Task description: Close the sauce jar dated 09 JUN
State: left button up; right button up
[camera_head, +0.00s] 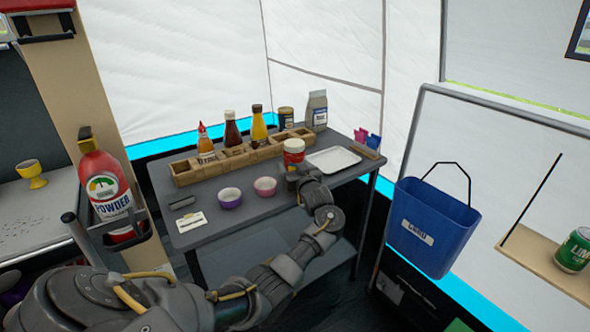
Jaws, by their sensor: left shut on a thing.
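The fingertips and the contact are mostly hidden by the wrist. A dark-lidded jar (286,115) stands behind the crate; its date is unreadable too. My right gripper is not in view.
The wooden crate (184,174) holds several sauce bottles. A white tray (333,160) lies right of the jar. A blue bin (431,228) hangs at right.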

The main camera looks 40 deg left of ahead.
pick_arm(q)
jog(key=shift+f, duration=0.1)
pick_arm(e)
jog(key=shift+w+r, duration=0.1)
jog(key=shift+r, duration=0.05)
pick_arm(q)
jog(key=shift+f, duration=0.15)
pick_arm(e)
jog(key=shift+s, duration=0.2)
pick_arm(q)
jog(key=o, duration=1.5)
jog(key=shift+f, duration=0.1)
jog(key=o, duration=0.4)
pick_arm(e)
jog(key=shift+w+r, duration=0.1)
pick_arm(q)
jog(key=shift+r, duration=0.2)
jog(key=shift+s+d, duration=0.2)
jog(key=shift+d, duration=0.2)
jog(key=p+v, duration=0.1)
jog(key=v, duration=1)
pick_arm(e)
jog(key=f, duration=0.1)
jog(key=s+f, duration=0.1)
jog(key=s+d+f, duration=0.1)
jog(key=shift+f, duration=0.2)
